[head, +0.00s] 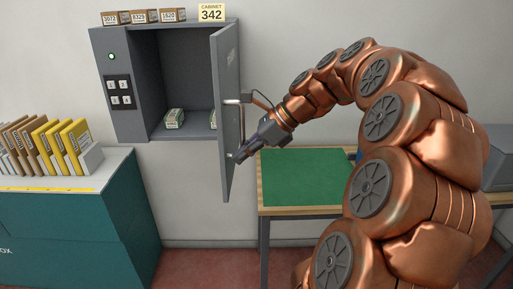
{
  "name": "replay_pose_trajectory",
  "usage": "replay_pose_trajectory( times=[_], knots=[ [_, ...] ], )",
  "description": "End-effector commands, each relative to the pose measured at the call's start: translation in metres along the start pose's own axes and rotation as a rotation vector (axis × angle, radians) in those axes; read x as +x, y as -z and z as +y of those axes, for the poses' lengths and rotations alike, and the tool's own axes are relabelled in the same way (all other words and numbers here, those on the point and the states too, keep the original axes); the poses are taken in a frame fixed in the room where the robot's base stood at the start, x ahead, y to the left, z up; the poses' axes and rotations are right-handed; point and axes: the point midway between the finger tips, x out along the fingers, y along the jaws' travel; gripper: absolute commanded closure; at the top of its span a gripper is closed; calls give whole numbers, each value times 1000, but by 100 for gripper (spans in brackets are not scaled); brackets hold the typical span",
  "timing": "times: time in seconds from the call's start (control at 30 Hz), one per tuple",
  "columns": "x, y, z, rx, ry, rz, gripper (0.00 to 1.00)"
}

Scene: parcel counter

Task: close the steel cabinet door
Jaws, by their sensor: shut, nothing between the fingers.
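The steel cabinet (121,64) is grey and mounted on the wall, with a green light and a keypad on its left side. Its door (228,115) stands wide open, hinged at the right and swung out toward me, seen almost edge-on. A handle (242,125) is on the door's right-hand face. My gripper (241,157) is shut and empty at the lower part of the door, close to the handle's lower end; I cannot tell whether it touches the door. Small packets (174,118) lie on the cabinet's floor, one partly hidden by the door.
Small boxes (145,16) and a yellow sign reading 342 (211,12) stand on the cabinet. At left, a teal counter (70,235) holds several upright envelopes (50,148). A table with a green mat (300,178) stands below and right of the door, partly behind my arm.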

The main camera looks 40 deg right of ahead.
Motion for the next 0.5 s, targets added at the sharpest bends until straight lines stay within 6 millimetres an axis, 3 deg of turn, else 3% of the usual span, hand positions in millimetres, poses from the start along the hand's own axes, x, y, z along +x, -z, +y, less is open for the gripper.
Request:
replay_pose_trajectory(
  times=[0.5],
  knots=[
    [10, -10, 0, 1, 1, 1, 100]
  ],
)
